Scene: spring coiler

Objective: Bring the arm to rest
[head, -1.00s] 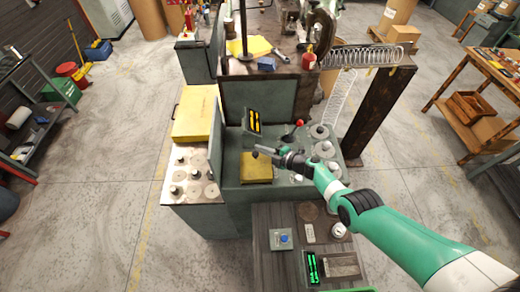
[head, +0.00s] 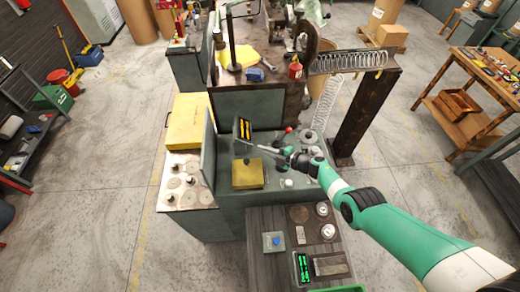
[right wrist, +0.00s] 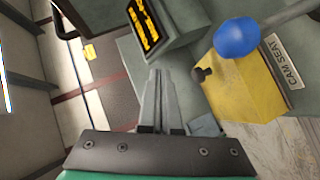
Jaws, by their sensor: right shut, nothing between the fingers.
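My right gripper (head: 266,150) reaches in from the right over the spring coiler's grey bed (head: 226,197). Its fingers are together and empty, and they also show in the right wrist view (right wrist: 158,98). A yellow block (head: 247,174) sits on the bed below and left of the fingers. A dark panel with yellow lettering (head: 243,128) stands just beyond the fingertips. My left gripper is not in view.
A red-knobbed lever (head: 288,129) stands close behind the gripper. A wooden side table (head: 265,224) in front holds a blue-button box (head: 273,241) and a green-lit display (head: 303,268). Coil springs (head: 348,61) lie on a rack at the back right.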

